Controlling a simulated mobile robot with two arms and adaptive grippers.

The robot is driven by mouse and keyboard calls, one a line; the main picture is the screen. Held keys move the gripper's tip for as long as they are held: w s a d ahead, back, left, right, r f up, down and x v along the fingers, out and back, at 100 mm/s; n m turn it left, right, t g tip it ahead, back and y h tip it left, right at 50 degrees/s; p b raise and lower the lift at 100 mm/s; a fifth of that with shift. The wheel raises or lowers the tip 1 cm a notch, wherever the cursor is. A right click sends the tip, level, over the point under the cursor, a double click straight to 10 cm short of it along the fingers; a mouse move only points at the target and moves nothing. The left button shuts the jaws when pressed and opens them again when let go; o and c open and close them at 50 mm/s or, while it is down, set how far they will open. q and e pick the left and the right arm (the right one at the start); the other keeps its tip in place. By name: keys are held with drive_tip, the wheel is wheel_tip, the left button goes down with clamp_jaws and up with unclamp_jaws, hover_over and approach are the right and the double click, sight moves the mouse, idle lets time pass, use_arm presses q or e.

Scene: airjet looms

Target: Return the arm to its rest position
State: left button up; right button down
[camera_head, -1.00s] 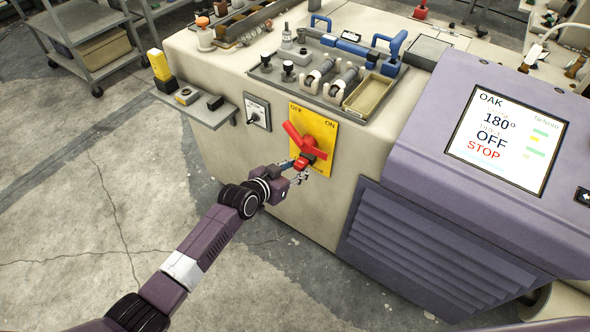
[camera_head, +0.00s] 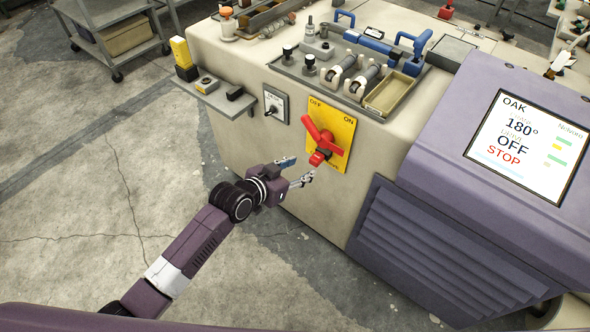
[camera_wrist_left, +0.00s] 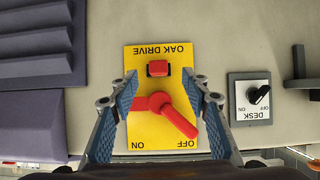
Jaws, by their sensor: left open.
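My left gripper (camera_head: 300,170) is open and empty, a short way in front of the machine's side and apart from the red switch. In the left wrist view my left gripper (camera_wrist_left: 166,92) shows its two blue-padded fingers spread wide. The red rotary handle (camera_head: 317,132) sits on a yellow plate (camera_head: 343,125) marked OFF and ON. In the left wrist view the red handle (camera_wrist_left: 180,122) shows upside down on the plate, labelled OAK DRIVE, its long arm toward OFF. My left arm (camera_head: 205,240) reaches up from the lower left. My right gripper is not in view.
The beige machine (camera_head: 225,50) carries tools and fittings on top. A screen (camera_head: 527,147) reads OAK, 180°, OFF, STOP. A small shelf (camera_head: 215,97) juts out left of a desk switch (camera_head: 275,104). Cracked floor (camera_head: 80,200) lies open at left.

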use_arm(q)
drive_tip(key=shift+s+a+r, duration=0.15)
drive_tip(key=shift+s+a, duration=0.4)
drive_tip(key=shift+s, duration=0.15)
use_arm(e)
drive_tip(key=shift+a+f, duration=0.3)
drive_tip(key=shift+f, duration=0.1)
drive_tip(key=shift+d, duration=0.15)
